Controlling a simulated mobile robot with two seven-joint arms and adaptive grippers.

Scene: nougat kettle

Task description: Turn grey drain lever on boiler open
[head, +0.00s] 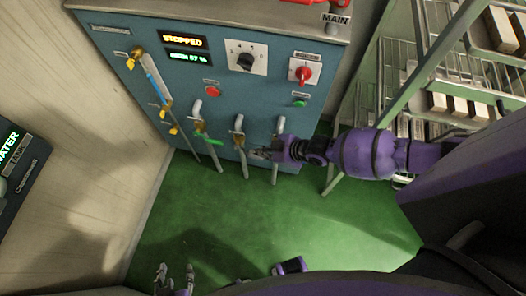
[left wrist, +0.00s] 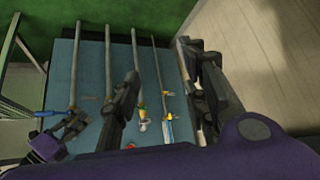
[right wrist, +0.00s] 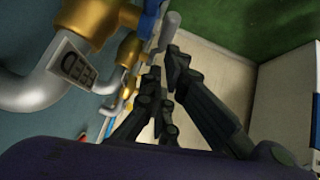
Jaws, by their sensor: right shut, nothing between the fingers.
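The blue boiler (head: 225,95) stands at the back with several brass valves and pipes low on its front. In the right wrist view, a grey rounded bar that looks like the grey lever (right wrist: 170,28) lies just beyond the fingertips, by a brass valve (right wrist: 130,48); contact is unclear. My right gripper (head: 262,153) is shut and empty, low in front of the boiler's right valves; it also shows in the right wrist view (right wrist: 165,72). My left gripper (head: 175,272) is open and empty above the floor, well apart from the boiler; its fingers spread in the left wrist view (left wrist: 158,62).
A green lever (head: 208,139) is further left. Wire shelving (head: 400,85) stands on the right. The green floor (head: 225,225) in front is mostly clear.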

